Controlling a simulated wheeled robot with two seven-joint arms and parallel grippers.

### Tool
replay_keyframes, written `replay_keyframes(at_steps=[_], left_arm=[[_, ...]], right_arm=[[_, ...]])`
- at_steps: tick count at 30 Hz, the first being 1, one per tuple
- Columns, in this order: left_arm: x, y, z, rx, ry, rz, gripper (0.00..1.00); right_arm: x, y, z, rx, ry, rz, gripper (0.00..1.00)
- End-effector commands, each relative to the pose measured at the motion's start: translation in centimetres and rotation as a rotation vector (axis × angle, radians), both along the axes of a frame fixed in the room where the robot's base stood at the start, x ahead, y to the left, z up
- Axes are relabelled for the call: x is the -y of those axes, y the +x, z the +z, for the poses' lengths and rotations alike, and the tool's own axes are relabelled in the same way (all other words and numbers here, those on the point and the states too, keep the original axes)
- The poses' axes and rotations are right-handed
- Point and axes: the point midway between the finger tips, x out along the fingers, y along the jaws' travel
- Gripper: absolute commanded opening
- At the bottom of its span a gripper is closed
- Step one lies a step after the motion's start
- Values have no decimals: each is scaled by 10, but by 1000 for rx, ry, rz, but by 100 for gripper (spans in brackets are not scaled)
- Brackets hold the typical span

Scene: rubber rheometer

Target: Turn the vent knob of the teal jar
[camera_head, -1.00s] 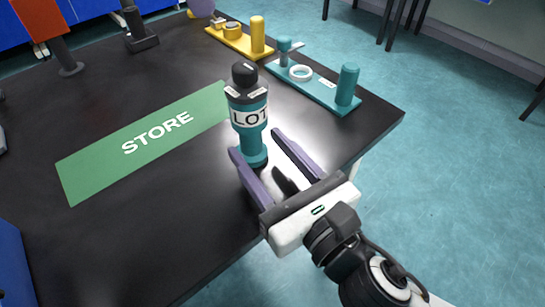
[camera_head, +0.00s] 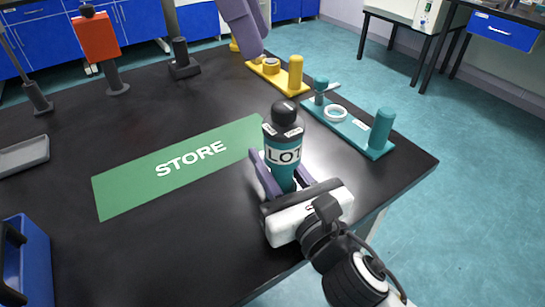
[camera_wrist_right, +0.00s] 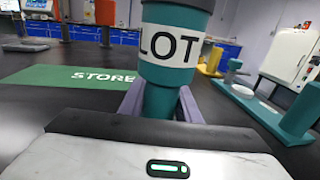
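The teal jar (camera_head: 281,178) stands upright on the black table, with a white LOT label, a dark upper part and a black rounded knob (camera_head: 284,112) on top. My right gripper (camera_head: 280,168) comes in from the lower right. Its purple fingers lie along both sides of the jar's narrow lower part and look closed against it. The right wrist view shows the jar (camera_wrist_right: 172,75) between the fingers; its top is out of frame. A purple part at the top edge of the head view looks like a finger of my left gripper (camera_head: 243,27); the rest is out of frame.
A green STORE mat (camera_head: 130,188) lies left of the jar. A teal stand (camera_head: 375,148) with a white ring and a yellow stand (camera_head: 290,88) are behind it to the right. A grey tray (camera_head: 25,155) and blue carrier (camera_head: 35,265) are at left.

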Motion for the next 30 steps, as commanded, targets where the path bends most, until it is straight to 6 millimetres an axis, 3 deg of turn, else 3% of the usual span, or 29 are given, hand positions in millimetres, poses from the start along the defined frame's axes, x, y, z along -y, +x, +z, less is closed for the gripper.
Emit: replay_keyframes(at_steps=[1,4,7,13,21,27,30], left_arm=[[0,0,0,0,0,0,31],[0,0,0,0,0,0,31],[0,0,-1,-4,-4,-6,45],[-2,-6,-29,-84,-124,-147,45],[-6,-25,-80,-238,-655,-370,45],[-21,-12,-97,-215,-1032,-274,45],[-29,-1,-106,-182,-1133,-197,45]], right_arm=[[0,0,0,0,0,0,21],[0,0,0,0,0,0,4],[0,0,0,-1,0,0,3],[0,0,0,-1,0,0,3],[0,0,0,-1,0,0,3],[0,0,0,-1,0,0,3],[0,0,0,-1,0,0,3]])
